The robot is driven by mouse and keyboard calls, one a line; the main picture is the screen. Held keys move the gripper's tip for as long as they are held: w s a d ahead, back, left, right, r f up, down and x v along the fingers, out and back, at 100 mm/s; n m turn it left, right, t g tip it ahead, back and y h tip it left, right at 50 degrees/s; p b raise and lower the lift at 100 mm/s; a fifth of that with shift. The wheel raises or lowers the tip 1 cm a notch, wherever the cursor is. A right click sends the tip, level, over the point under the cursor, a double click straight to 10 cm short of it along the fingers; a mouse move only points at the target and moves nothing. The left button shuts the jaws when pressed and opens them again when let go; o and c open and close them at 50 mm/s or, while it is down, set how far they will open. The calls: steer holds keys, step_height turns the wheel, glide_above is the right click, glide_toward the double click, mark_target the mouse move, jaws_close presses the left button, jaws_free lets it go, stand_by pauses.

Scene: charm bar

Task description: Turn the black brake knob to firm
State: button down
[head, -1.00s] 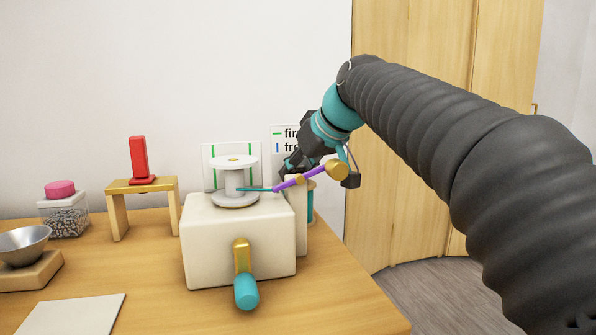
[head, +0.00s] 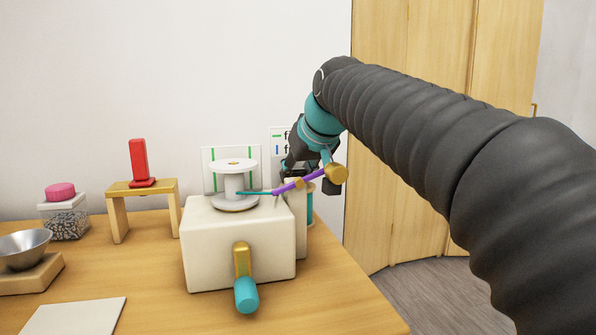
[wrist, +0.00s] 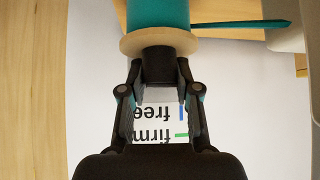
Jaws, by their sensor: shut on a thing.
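The black brake knob (wrist: 159,66) sits at the end of a teal spool (wrist: 158,15) with a wooden flange (wrist: 159,40). In the wrist view my gripper (wrist: 160,72) has a fingertip on each side of the knob and is shut on it. No pointer shows on the knob, so its setting cannot be told. The label card (wrist: 150,120) appears upside down beyond it, with "firm" beside a green mark and "free" beside a blue mark. In the head view my gripper (head: 297,168) is behind the cream machine's right side and hides the knob.
The cream machine (head: 215,250) carries a white spool (head: 234,180) and a teal-handled crank (head: 246,293). A purple and gold arm (head: 300,184) reaches across near my gripper. A red piece on a wooden stand (head: 142,187), jar (head: 64,215) and bowl (head: 22,246) stand left.

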steer(key=c, duration=1.1)
jaws_free()
steer(key=shift+n, duration=0.3)
